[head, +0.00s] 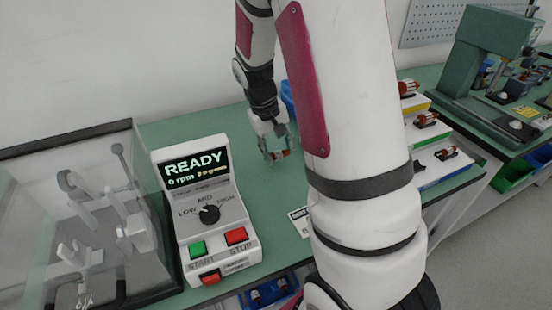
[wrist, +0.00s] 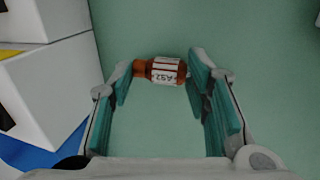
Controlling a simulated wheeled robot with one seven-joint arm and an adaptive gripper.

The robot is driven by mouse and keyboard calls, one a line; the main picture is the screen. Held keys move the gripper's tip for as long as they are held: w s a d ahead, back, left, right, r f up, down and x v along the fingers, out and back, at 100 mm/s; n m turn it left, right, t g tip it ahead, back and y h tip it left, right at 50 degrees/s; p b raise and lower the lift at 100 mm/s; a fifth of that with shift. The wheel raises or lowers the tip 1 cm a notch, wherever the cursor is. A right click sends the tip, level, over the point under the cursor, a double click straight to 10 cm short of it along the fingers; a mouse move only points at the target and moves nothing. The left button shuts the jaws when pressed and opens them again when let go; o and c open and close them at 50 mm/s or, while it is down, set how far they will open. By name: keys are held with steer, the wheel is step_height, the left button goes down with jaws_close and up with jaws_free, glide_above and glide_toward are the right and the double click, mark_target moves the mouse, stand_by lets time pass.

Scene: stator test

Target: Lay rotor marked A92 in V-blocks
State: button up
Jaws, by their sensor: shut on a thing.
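My gripper (wrist: 161,76) is shut on a small copper-brown rotor (wrist: 144,69) with a white label. The label reads A92, upside down in the wrist view. The rotor lies crosswise between the two teal-padded fingers, over green surface. In the head view, my gripper (head: 277,154) hangs above the green bench beyond the control box, with the rotor (head: 280,155) showing small between its fingers. Grey posts and Y-shaped supports (head: 75,255) stand inside a clear-walled case at the left; I cannot tell for certain whether these are the V-blocks.
A control box (head: 205,210) reading READY, 0 rpm, stands right of the clear case (head: 150,185). Several rotors (head: 425,118) sit on a stepped rack right of my arm. A green machine (head: 490,50) stands farther right. White blocks (wrist: 50,90) edge the wrist view's left.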

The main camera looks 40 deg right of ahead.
mark_target(276, 152)
steer(key=shift+a+x, duration=0.2)
steer(key=shift+x, duration=0.7)
steer(key=shift+a+x, duration=0.2)
steer(key=shift+x, duration=0.75)
steer(key=shift+w+f, duration=0.1)
steer(key=shift+f, duration=0.1)
steer(key=o, duration=1.5)
steer(key=shift+c, duration=0.2)
steer(key=shift+r, duration=0.1)
